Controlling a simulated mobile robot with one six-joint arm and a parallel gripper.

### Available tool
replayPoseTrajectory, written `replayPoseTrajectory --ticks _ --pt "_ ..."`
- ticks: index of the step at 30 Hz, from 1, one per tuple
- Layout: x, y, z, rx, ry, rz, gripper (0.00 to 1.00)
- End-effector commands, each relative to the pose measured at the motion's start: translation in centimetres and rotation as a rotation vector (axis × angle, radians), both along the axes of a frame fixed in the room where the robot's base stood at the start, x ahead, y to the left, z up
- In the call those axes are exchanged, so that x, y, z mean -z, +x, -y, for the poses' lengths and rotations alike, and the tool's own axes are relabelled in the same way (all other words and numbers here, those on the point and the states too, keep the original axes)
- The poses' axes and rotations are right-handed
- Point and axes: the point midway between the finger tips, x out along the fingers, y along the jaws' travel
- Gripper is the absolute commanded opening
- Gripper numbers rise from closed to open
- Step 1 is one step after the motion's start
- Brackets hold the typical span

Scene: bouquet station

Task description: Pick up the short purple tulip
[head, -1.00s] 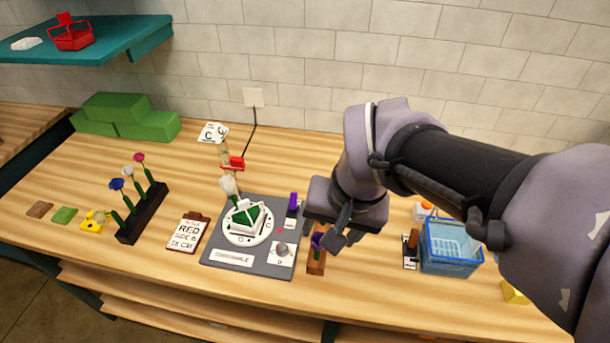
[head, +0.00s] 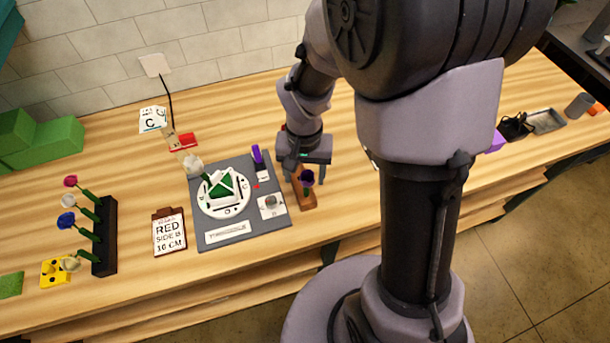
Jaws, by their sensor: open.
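The short purple tulip (head: 306,178) has a dark purple bloom on a short green stem. It stands upright in a small brown wooden holder (head: 304,202), just right of the grey station board (head: 262,234). My gripper (head: 307,172) is open with its fingers pointing down. It is right behind and slightly above the bloom. I cannot tell whether the bloom is between the fingers or in front of them.
The board carries a white dial with a green middle (head: 223,193), a grey knob (head: 270,201) and a purple upright piece (head: 257,155). A dark rack (head: 105,240) of several flowers stands left, with a clipboard (head: 168,232) between. The table's front edge is close to the holder.

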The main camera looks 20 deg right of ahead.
Motion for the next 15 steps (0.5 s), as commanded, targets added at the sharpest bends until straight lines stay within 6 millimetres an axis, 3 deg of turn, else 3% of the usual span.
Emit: replayPoseTrajectory --ticks 3,6,14,15 --pt "2.8 0.3 0.8 0.001 -0.001 -0.004 0.59" --pt "4.2 0.3 0.8 0.000 0.000 -0.003 0.59" --pt "4.4 0.4 0.8 0.000 0.000 0.000 0.59" --pt "4.4 0.4 0.8 0.000 0.000 0.000 0.51"
